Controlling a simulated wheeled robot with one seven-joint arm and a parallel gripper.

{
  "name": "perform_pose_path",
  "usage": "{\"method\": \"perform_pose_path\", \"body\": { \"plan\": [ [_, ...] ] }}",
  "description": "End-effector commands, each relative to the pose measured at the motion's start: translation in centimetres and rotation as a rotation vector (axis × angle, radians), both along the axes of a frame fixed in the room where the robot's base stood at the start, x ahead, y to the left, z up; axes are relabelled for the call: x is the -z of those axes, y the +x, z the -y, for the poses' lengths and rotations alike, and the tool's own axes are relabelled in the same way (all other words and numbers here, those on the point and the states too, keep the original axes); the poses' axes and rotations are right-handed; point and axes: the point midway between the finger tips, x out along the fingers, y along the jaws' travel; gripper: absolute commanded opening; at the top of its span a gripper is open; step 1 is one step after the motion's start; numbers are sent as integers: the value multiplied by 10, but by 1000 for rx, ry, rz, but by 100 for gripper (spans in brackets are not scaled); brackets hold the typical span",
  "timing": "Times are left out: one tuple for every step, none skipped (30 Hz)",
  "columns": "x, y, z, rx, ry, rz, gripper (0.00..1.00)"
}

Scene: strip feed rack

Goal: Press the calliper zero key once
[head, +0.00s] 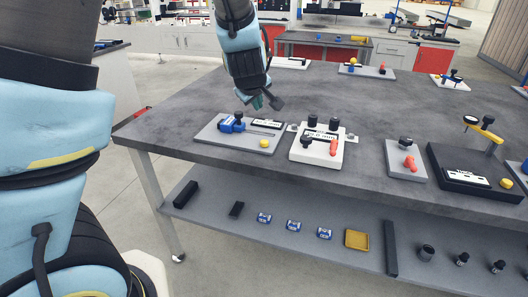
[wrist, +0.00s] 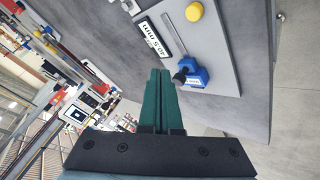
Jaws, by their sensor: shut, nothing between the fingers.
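The calliper station is a grey plate (head: 215,133) near the table's left front corner. It carries a blue block with a dark knob (head: 228,124), a slotted bar, a black-and-white display (head: 267,123) and a round yellow key (head: 264,143). In the wrist view, the plate (wrist: 225,55) shows the blue block (wrist: 194,76), the display (wrist: 153,38) with a reading in mm, and the yellow key (wrist: 195,11) near the top edge. My gripper (head: 257,102) is above the plate's back edge, apart from the key. Its green fingers (wrist: 161,75) are together and empty.
A white fixture with black knobs and a red lever (head: 318,143) stands just right of the plate. Further right are a grey plate with a red handle (head: 407,160) and a black stand with a yellow arm (head: 460,170). The lower shelf (head: 340,250) holds several small parts.

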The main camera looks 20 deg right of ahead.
Motion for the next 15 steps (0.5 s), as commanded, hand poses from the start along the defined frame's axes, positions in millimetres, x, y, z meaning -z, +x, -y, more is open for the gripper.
{"method": "perform_pose_path", "body": {
  "plan": [
    [1,-2,8,-1,-12,9,0],
    [1,-3,12,-4,-18,13,0],
    [0,-3,16,-5,-25,17,0],
    [0,-4,18,-6,-30,20,0],
    [-1,-4,19,-8,-32,22,0],
    [-1,-4,21,-9,-36,24,0],
    [-1,-4,21,-9,-37,25,0],
    [-2,-4,21,-10,-38,24,0],
    [-2,-4,21,-10,-38,24,0],
    [-2,-4,21,-10,-38,24,0],
    [-2,-4,21,-10,-38,24,0],
    [-2,-4,21,-10,-38,24,0],
    [-2,-4,21,-11,-37,24,0],
    [-2,-4,21,-10,-37,23,0],
    [-1,-4,21,-9,-36,23,0]
  ]
}}
